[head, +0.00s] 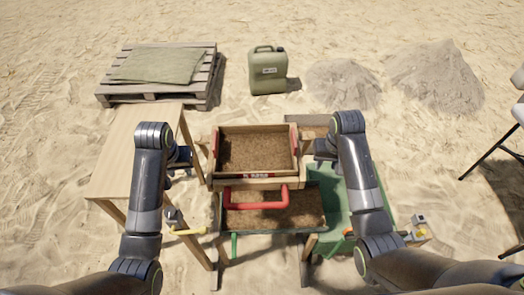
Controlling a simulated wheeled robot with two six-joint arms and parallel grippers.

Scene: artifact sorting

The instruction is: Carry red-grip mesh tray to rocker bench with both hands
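The red-grip mesh tray (226,129) is a wooden-sided box holding brown soil, with red strips at its left and right sides. It sits level in the middle, over a wooden frame I take as the rocker bench (309,246). A red U-shaped bar (256,205) sticks out below the tray's front edge. My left gripper (184,158) is beside the tray's left side, and my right gripper (322,150) is beside its right side. Both appear apart from the tray. The fingers are small and partly hidden by my wrists, so their opening is unclear.
A second soil-filled tray (314,190) lies lower, below the first. A wooden table (120,160) stands left and a green container (366,192) right. A pallet (205,85), a green jerrycan (268,72) and sand piles (435,78) are behind. Chairs (505,145) stand far right.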

